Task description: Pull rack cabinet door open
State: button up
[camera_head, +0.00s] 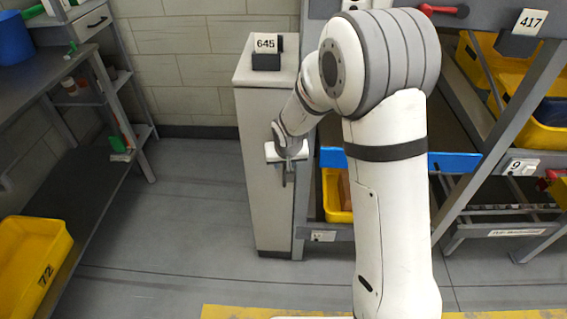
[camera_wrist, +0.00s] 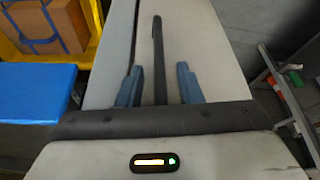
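The rack cabinet (camera_head: 257,90) is a narrow, tall white unit with a 645 sign on top. Its door (camera_wrist: 200,45) fills the middle of the wrist view and looks closed in the head view. A long dark bar handle (camera_wrist: 158,50) runs down the door. My gripper (camera_head: 287,180) is at the upper part of the cabinet front. In the wrist view my gripper (camera_wrist: 160,72) is open, with one blue-grey finger on each side of the handle and a gap on both sides. The lower end of the handle is hidden behind my gripper's body.
A rack with a blue ledge (camera_head: 455,161) and yellow bins (camera_head: 335,195) stands right of the cabinet. A dark shelf unit (camera_head: 75,200) with a yellow bin (camera_head: 32,262) stands at the left. The grey floor (camera_head: 170,230) between them is clear.

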jog(key=shift+c, duration=0.5)
grip_shut()
jog(key=shift+a, duration=0.15)
jog(key=shift+d+f+b, duration=0.15)
jog(key=shift+d+b, duration=0.15)
jog(key=shift+b, duration=0.2)
